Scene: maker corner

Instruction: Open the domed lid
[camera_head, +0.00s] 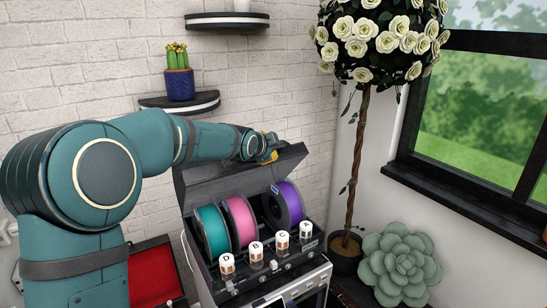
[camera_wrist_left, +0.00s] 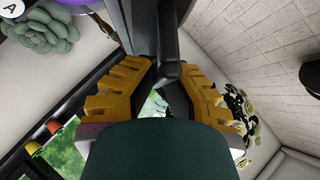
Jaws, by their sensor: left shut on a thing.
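The dark grey lid (camera_head: 225,183) of the spool machine stands raised and tilted up in the head view, above teal, pink and purple spools. My left gripper (camera_head: 270,157), with yellow fingers, is at the lid's upper edge. In the left wrist view the gripper (camera_wrist_left: 166,72) is shut on a dark bar-like handle (camera_wrist_left: 168,45), with one finger on each side. The lid's panel is only partly seen there. My left forearm lies behind and above the lid's left end. My right gripper is in neither view.
The machine's front (camera_head: 270,290) has a row of white-capped lettered bottles (camera_head: 256,250). A red-lined case (camera_head: 152,270) is at left. A topiary tree (camera_head: 357,150) and a succulent (camera_head: 400,263) stand to the right. Shelves (camera_head: 180,102) hang on the brick wall, one with a cactus pot.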

